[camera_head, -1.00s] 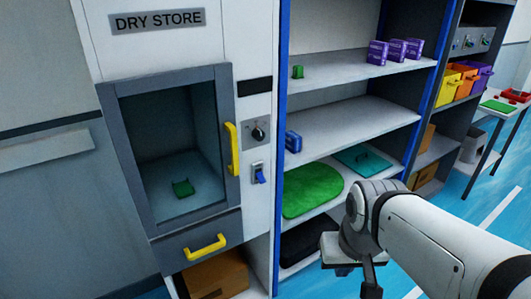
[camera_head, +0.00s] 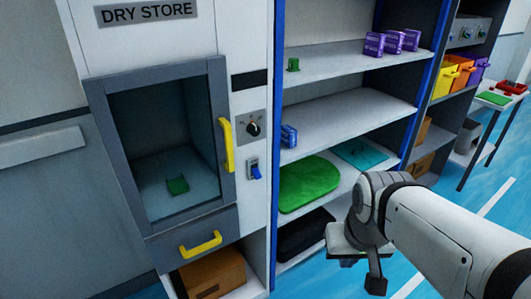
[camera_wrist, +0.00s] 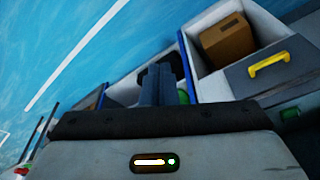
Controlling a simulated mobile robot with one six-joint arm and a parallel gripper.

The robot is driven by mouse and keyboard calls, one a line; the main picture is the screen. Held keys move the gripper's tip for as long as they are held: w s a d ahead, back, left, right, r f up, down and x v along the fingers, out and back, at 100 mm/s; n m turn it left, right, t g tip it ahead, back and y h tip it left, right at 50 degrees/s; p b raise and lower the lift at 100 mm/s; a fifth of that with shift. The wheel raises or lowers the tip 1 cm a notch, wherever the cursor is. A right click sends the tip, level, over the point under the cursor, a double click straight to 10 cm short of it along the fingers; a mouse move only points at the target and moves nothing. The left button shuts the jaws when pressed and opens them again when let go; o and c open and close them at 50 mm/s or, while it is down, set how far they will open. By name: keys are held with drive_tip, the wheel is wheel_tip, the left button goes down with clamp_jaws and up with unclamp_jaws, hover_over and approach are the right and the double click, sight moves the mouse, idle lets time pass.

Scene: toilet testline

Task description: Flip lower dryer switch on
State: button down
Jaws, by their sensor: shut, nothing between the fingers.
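The DRY STORE dryer (camera_head: 75,60) stands at the left in the head view, its glass door closed. A blue rocker switch (camera_head: 256,171) sits on a light plate on its right panel, below a black rotary knob (camera_head: 254,129). The switch's upper part looks pale and its blue part points down and outward; I cannot tell its on or off state. My gripper (camera_head: 376,284) is low at the right, well apart from the switch. Its fingers also show in the wrist view (camera_wrist: 161,82), together and empty. The switch is not visible in the wrist view.
Yellow handles mark the dryer door (camera_head: 227,145) and the drawer (camera_head: 200,244). A cardboard box (camera_head: 213,273) sits below the drawer. Right of the dryer, a shelf unit (camera_head: 345,118) holds purple boxes (camera_head: 392,42) and a green mat (camera_head: 308,184). Blue floor is open at the right.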

drive_tip(key=w+a+f+m+y+b, duration=0.5)
drive_tip(key=a+f+m+y+b, duration=0.1)
drive_tip(key=a+b, duration=0.25)
drive_tip(key=w+a+f+m+y+b, duration=0.5)
drive_tip(key=a+y+b, duration=0.15)
drive_tip(key=a, duration=0.25)
drive_tip(key=m+t+h+b, duration=0.2)
drive_tip(key=m+t+b, duration=1.15)
drive_tip(key=m, duration=0.45)
approach(254, 183)
drive_tip(key=f+v, duration=0.1)
drive_tip(key=v, duration=0.2)
drive_tip(key=shift+s+d+r+t+p, duration=0.15)
drive_tip(key=shift+r+t+p, duration=0.1)
drive_tip(key=shift+p, duration=0.25)
drive_tip(key=b+x, duration=0.1)
drive_tip(key=x, duration=0.8)
drive_tip(key=shift+w+a+b, duration=0.25)
drive_tip(key=shift+a+b, duration=0.1)
drive_tip(key=shift+s+d+r, duration=0.15)
drive_tip(key=shift+s+r, duration=0.05)
drive_tip(key=shift+r, duration=0.4)
drive_tip(key=shift+s+d+r, duration=0.15)
drive_tip(key=shift+s+r, duration=0.1)
drive_tip(key=shift+r, duration=0.4)
drive_tip(key=shift+s+d+r, duration=0.15)
drive_tip(key=shift+s+r, duration=0.05)
drive_tip(key=shift+r, duration=0.4)
